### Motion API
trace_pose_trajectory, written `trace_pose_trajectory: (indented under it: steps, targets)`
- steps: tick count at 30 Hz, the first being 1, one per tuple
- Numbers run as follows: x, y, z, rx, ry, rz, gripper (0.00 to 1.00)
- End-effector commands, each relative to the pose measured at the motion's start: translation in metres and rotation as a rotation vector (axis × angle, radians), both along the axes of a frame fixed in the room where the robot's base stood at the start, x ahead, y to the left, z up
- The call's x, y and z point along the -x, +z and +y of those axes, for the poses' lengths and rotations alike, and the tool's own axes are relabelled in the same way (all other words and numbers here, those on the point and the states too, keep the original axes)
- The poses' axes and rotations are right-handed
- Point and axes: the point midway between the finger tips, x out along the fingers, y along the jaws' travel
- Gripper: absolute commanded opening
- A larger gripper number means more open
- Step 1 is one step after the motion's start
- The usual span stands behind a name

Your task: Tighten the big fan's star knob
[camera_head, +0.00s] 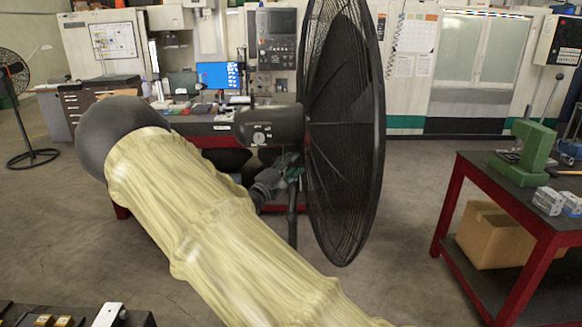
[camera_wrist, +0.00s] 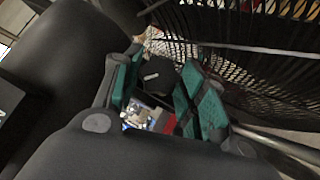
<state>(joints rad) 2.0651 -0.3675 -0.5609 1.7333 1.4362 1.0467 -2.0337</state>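The big fan (camera_head: 345,135) stands upright at the centre in the head view, its round black cage seen nearly edge-on and its dark motor housing (camera_head: 268,127) to the left. Its cage fills the upper right of the wrist view (camera_wrist: 250,50). My gripper (camera_head: 290,170) is below the housing, near the fan's pole (camera_head: 292,222). In the wrist view, the green-padded fingers of my gripper (camera_wrist: 160,85) are apart on either side of a dark knob (camera_wrist: 158,73), apparently the star knob. Contact with the pads cannot be made out. The knob is not distinguishable in the head view.
A red-framed workbench (camera_head: 530,215) with a green press (camera_head: 525,150) stands at the right, a cardboard box (camera_head: 500,235) beneath it. A cluttered bench with a blue monitor (camera_head: 218,75) is behind the fan. Another fan (camera_head: 15,85) stands far left. Floor between is clear.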

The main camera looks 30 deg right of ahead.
Motion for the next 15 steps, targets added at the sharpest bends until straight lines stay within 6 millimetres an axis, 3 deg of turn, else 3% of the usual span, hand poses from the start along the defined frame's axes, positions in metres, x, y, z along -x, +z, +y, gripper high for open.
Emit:
trace_pose_trajectory:
  steps: [2, 15]
  targets:
    - [-0.0001, -0.0004, 0.0002, -0.001, 0.0, 0.0, 0.18]
    - [-0.0004, 0.0026, 0.0001, -0.075, 0.0, -0.036, 0.18]
